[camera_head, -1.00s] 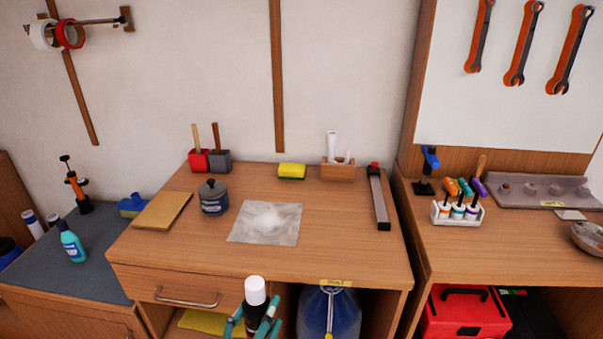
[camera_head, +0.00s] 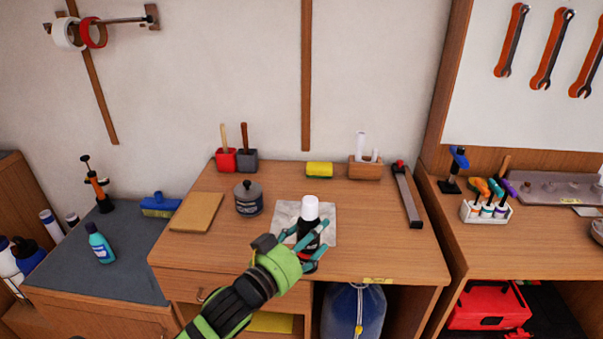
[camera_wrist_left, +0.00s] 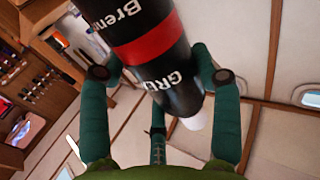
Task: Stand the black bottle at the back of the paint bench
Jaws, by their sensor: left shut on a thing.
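The black bottle (camera_head: 308,233) has a white cap and is upright in the head view, above the front part of the paint bench (camera_head: 370,251). It also shows in the left wrist view (camera_wrist_left: 153,55), with a red band and white lettering. My left gripper (camera_head: 305,246) is shut on the bottle, its teal fingers around the body. The fingers also show in the left wrist view (camera_wrist_left: 160,95). I cannot tell whether the bottle's base touches the bench. My right gripper is not in view.
A grey sheet (camera_head: 287,213) lies behind the bottle. Along the bench's back stand red and grey holders (camera_head: 227,160), a yellow sponge (camera_head: 319,169) and a wooden block (camera_head: 365,170). A dark tin (camera_head: 248,199) stands left, a long tool (camera_head: 407,197) right.

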